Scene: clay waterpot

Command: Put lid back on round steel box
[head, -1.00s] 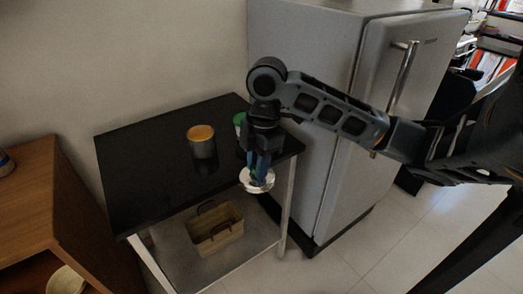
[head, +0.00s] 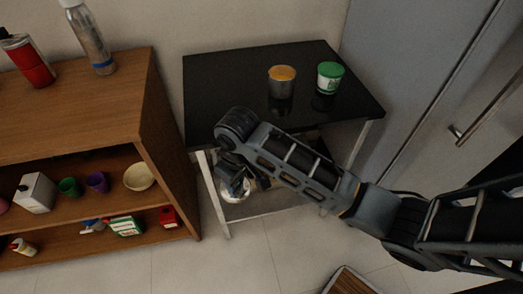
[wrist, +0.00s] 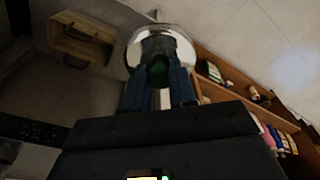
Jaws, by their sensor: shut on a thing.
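The round steel box (head: 281,88) stands upright on the black table, with an orange-yellow top surface. My gripper (wrist: 160,90) is shut on a shiny round steel lid (wrist: 133,52), which lies beyond the fingertips in the wrist view. A dark and green patch shows at the lid's middle, between the fingers. In the head view the lid (head: 236,192) is partly hidden by my wrist. It is at the table's front left, below the tabletop's height in the picture and apart from the box.
A green-lidded container (head: 329,78) stands right of the box on the black table (head: 215,85). A wooden shelf (head: 75,110) with bottles and small goods is close on the left. A basket (wrist: 82,38) shows in the wrist view. The fridge (head: 425,80) is at the right.

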